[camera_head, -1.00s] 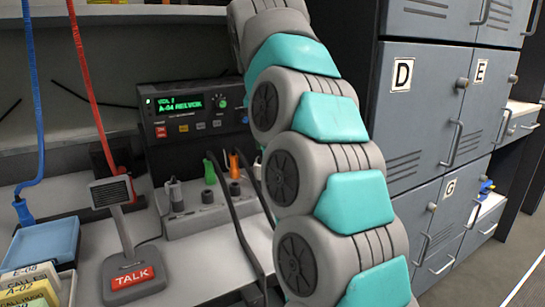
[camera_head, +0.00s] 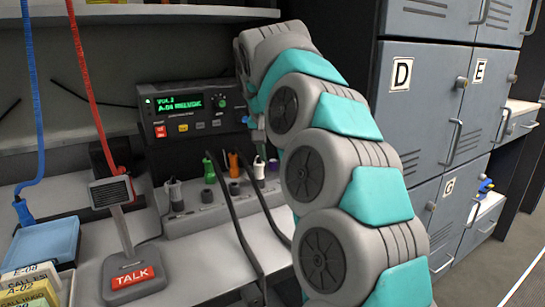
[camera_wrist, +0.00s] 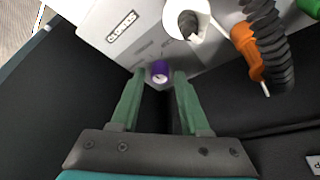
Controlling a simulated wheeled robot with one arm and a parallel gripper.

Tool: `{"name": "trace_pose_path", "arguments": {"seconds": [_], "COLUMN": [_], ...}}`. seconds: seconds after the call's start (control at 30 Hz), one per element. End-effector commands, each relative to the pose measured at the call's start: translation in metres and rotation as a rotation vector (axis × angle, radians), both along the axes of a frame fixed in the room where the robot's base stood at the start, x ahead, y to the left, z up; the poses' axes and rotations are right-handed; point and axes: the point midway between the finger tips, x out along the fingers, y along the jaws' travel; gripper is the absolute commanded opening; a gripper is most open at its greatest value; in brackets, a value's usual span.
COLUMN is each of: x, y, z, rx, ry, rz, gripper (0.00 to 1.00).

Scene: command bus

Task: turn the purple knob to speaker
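The purple knob (camera_wrist: 160,70) sits near the edge of a light grey panel (camera_wrist: 120,30) in the wrist view, with a white mark on its face. My gripper (camera_wrist: 160,76) is open, its two green fingers on either side of the knob. A gap shows between each fingertip and the knob, and I cannot tell any contact. In the head view a small purple piece (camera_head: 273,164) shows at the right end of the grey box (camera_head: 215,213), beside my arm. The lettering around the knob is too small to read.
On the box stand a white plug (camera_head: 259,168), an orange plug (camera_head: 234,165) and a green plug (camera_head: 209,172), with black cables. Behind is a black radio (camera_head: 190,128) with a green display. A TALK microphone (camera_head: 130,275) stands left. Grey lockers (camera_head: 420,110) are at right.

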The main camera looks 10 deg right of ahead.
Motion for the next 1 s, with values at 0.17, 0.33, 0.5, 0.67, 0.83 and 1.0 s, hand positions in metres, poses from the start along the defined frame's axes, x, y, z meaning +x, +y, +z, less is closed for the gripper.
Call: {"name": "trace_pose_path", "arguments": {"seconds": [0.17,0.33,0.5,0.67,0.83,1.0], "x": [0.0,0.0,0.0,0.0,-0.0001,-0.0003], "y": [0.0,0.0,0.0,0.0,-0.0006,-0.0011], "z": [0.0001,0.0001,0.0002,0.0002,0.0002,-0.0003], "rx": [0.0,0.0,0.0,0.0,0.0,0.0], "ry": [0.0,0.0,0.0,0.0,-0.001,0.0], "rz": [0.0,0.0,0.0,0.0,0.018,0.082], "gripper": [0.24,0.05,0.0,0.0,0.0,0.0]}}
